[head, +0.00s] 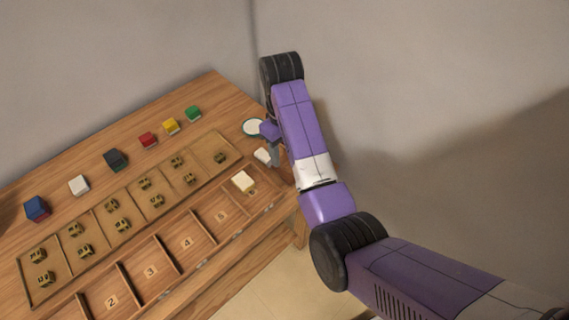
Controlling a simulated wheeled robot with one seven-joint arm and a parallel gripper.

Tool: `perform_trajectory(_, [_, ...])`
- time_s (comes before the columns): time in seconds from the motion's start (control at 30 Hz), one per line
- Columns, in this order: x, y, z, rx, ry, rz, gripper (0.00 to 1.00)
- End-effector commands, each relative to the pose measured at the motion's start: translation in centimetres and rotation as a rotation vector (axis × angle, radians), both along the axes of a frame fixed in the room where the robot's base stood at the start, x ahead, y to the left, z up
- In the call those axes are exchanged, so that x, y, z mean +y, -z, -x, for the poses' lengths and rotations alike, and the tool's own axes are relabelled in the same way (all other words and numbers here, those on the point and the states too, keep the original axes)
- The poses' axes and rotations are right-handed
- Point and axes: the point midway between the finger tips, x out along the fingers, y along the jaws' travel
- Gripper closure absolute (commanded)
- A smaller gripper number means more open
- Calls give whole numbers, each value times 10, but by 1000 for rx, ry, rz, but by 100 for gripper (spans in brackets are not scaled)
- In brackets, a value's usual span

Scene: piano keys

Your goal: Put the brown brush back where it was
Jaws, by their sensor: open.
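I cannot make out a brown brush in the head view. My gripper (272,157) points down at the right end of the wooden table, seen small and partly hidden by my purple arm. It is open. A small white piece (262,155) shows right beside it; I cannot tell whether they touch. A pale block with a yellowish side (243,181) sits just left of and below my gripper, in the right end of the numbered row (187,243). A round white-topped item (253,127) lies behind my gripper.
A divided tray (40,289) holds several small brass-coloured pieces. Blue (37,208), white (78,185), dark (115,159), red (148,140), yellow (170,126) and green (192,113) blocks line the back. Numbered compartments 2 to 5 look empty. Walls stand behind and right.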

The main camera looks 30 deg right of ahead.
Motion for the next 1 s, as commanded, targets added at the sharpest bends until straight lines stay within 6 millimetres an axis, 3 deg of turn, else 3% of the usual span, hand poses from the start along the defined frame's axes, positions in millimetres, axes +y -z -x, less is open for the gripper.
perform_trajectory(0.07, [0, -17, 0, 0, 0, 0, 52])
perform_trajectory(0.23, [0, -27, -1, 1, 0, 0, 52])
perform_trajectory(1.0, [-1, -29, -7, -26, 16, 5, 52])
